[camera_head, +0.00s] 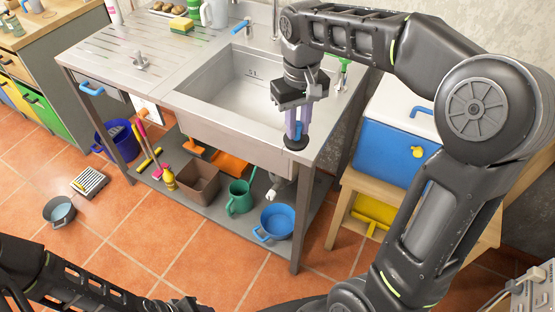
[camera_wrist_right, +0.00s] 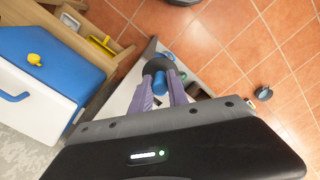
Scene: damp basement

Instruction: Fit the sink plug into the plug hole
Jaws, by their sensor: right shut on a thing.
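My right gripper (camera_head: 297,122) has purple fingers and is shut on the sink plug (camera_head: 295,144), a black disc with a blue grip. The plug hangs disc-down above or by the sink's front right corner; I cannot tell its height over the rim. In the right wrist view the plug (camera_wrist_right: 156,65) sits between the purple fingertips (camera_wrist_right: 160,88). The steel sink basin (camera_head: 228,92) lies to the left of the gripper in the head view. The plug hole does not show. Only links of my left arm show at the bottom left; its gripper is out of view.
A tap (camera_head: 275,18) stands behind the basin. A sponge (camera_head: 181,25) and bottles are at the back of the draining board (camera_head: 135,50). A blue and white cooler (camera_head: 391,151) stands on a wooden stand at right.

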